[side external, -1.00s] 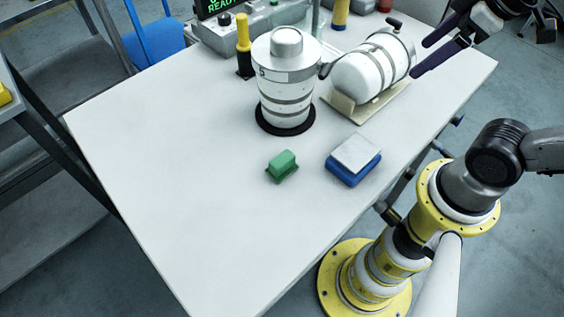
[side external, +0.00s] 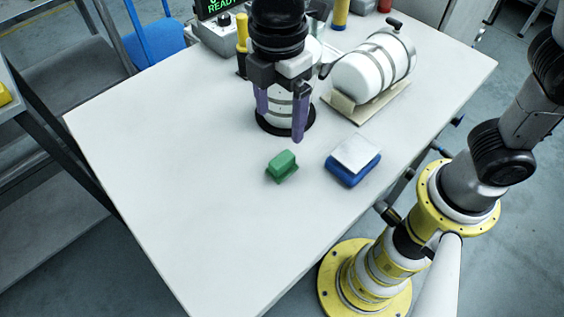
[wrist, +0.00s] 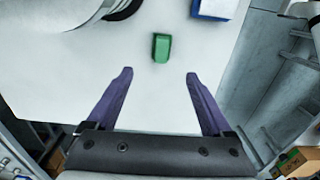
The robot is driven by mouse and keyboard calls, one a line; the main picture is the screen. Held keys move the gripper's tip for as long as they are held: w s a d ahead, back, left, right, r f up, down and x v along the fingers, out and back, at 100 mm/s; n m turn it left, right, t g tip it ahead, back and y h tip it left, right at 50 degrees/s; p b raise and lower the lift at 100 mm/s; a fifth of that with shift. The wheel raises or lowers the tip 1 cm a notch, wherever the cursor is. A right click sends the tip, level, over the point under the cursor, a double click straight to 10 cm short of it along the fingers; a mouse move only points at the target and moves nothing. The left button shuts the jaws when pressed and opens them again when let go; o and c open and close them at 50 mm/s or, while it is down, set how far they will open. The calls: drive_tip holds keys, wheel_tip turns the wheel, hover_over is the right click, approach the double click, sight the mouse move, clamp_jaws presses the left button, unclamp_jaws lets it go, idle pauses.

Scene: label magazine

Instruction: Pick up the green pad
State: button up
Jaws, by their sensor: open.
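The green pad (side external: 282,166) lies on the white table, in front of the upright white canister. In the wrist view the pad (wrist: 161,47) is beyond my fingertips, roughly centred between them. My gripper (side external: 281,121) is pointed down, with its purple fingers spread and nothing between them that it holds. In the side view it overlaps the canister and is above and behind the pad, apart from it. The wrist view also shows my gripper (wrist: 160,73) open and empty.
A blue block with a pale top (side external: 353,160) lies right of the pad. The white canister (side external: 277,106) stands on a black ring, partly hidden by my gripper. A second white cylinder (side external: 372,68) lies on a cradle. The front of the table (side external: 190,210) is clear.

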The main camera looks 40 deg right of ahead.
sight(281, 159)
wheel_tip(281, 159, down, 13)
drive_tip(key=shift+s+d+r, duration=0.15)
drive_tip(key=shift+r, duration=0.05)
clamp_jaws()
idle(0.7)
drive_tip(key=shift+r, duration=0.1)
drive_tip(key=shift+r, duration=0.5)
wheel_tip(281, 159, up, 2)
drive_tip(key=shift+r, duration=0.15)
drive_tip(key=s+d+r, duration=0.9)
drive_tip(key=s, duration=0.1)
drive_tip(key=shift+s+r, duration=0.3)
drive_tip(key=shift+s, duration=0.1)
